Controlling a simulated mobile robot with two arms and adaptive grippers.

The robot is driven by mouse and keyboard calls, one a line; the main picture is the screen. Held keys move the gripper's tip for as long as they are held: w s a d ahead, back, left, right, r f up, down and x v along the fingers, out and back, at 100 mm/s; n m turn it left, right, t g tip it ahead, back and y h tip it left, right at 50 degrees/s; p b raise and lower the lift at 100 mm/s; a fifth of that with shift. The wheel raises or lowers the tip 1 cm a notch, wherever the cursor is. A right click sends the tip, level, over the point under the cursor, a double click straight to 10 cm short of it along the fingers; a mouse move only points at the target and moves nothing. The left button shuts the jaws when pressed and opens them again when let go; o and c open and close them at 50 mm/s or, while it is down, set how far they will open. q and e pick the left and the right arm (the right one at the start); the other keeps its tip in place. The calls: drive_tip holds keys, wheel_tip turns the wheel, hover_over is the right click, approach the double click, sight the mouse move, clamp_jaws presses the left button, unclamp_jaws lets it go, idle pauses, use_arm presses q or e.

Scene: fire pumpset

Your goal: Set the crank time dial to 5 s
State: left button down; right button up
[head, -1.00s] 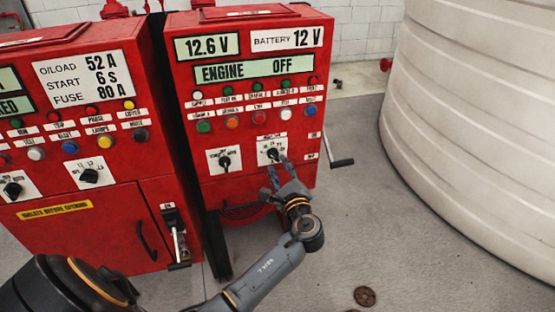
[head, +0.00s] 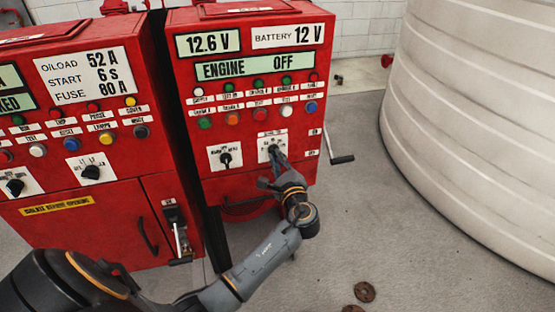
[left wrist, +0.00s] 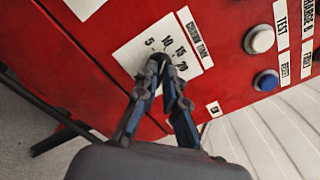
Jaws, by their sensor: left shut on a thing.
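The crank time dial is a black knob (left wrist: 158,61) on a white plate (left wrist: 140,53) marked 5, 10, 15 and 20, on the front of the right red cabinet. In the head view the plate (head: 264,143) is at the lower right of the panel. My left gripper (left wrist: 162,66) is shut on the knob, coming from below, and it also shows in the head view (head: 275,158). The fingers cover most of the knob, so I cannot tell which mark it points to.
A similar dial (head: 225,159) sits just left on the same panel. A crank handle (head: 341,159) sticks out at the cabinet's right side. A left red cabinet (head: 95,225) stands beside it, and a large pale tank (head: 470,110) is at the right. Rusty discs (head: 364,291) lie on the floor.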

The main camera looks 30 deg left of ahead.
use_arm(q)
drive_tip(key=shift+f+n+b, duration=0.15)
drive_tip(key=shift+n+b, duration=3.55)
drive_tip(key=shift+n, duration=0.3)
drive_tip(key=c, duration=1.4)
unclamp_jaws()
drive_tip(key=shift+c, duration=0.2)
